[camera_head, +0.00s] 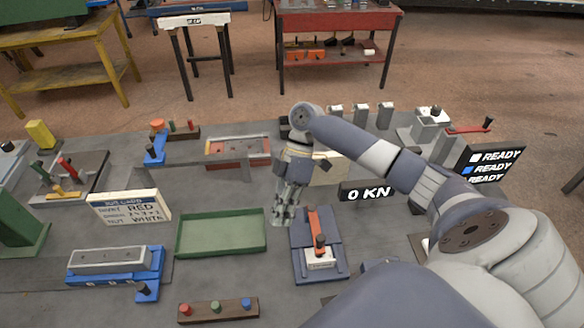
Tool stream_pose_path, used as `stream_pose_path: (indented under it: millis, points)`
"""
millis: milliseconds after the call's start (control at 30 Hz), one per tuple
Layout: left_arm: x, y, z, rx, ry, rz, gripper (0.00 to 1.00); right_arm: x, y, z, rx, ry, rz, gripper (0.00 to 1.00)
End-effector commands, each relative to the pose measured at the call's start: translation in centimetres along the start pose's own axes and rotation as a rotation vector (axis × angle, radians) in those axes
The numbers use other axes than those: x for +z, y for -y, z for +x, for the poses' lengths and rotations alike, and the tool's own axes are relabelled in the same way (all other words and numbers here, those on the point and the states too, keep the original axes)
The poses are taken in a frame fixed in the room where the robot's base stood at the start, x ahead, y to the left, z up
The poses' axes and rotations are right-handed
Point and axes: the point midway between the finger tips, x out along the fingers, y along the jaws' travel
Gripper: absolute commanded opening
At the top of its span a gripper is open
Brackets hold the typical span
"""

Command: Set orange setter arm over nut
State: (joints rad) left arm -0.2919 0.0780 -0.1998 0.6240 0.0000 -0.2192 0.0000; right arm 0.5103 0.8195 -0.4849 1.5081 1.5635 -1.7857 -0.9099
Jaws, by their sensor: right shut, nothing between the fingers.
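An orange setter arm (313,220) with a dark knob lies along a blue-grey fixture (301,262) in the middle of the bench. A pale block (320,263) sits at the fixture's near end, by the knob. I cannot make out a nut there. My right gripper (284,218) points down, just left of the fixture's far end and beside the orange arm. It is shut and empty. Whether it touches the fixture is unclear. My left gripper is not in view.
A green tray (221,250) lies left of the gripper. A job card (130,208) stands further left, with a blue fixture (115,279) in front. A peg strip (218,309) lies at the near edge. A "0 KN" display (367,191) stands behind right. My right arm covers the right side.

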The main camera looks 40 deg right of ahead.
Motion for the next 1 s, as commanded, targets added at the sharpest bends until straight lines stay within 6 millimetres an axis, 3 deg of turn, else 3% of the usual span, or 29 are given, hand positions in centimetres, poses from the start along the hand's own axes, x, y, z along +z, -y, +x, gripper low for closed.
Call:
stream_pose_path:
  millis: [100, 400, 1000]
  points:
    - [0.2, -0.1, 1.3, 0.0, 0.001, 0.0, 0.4, -1.3, -0.6, -1.5, 0.004, -0.002, -0.004, 0.0]
    - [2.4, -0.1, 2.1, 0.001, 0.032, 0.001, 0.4, -3.1, -1.0, -4.1, 0.001, -0.001, -0.001, 0.0]
    - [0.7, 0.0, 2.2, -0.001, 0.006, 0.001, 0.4, -3.3, -1.0, -4.4, 0.0, 0.0, -0.001, 0.0]
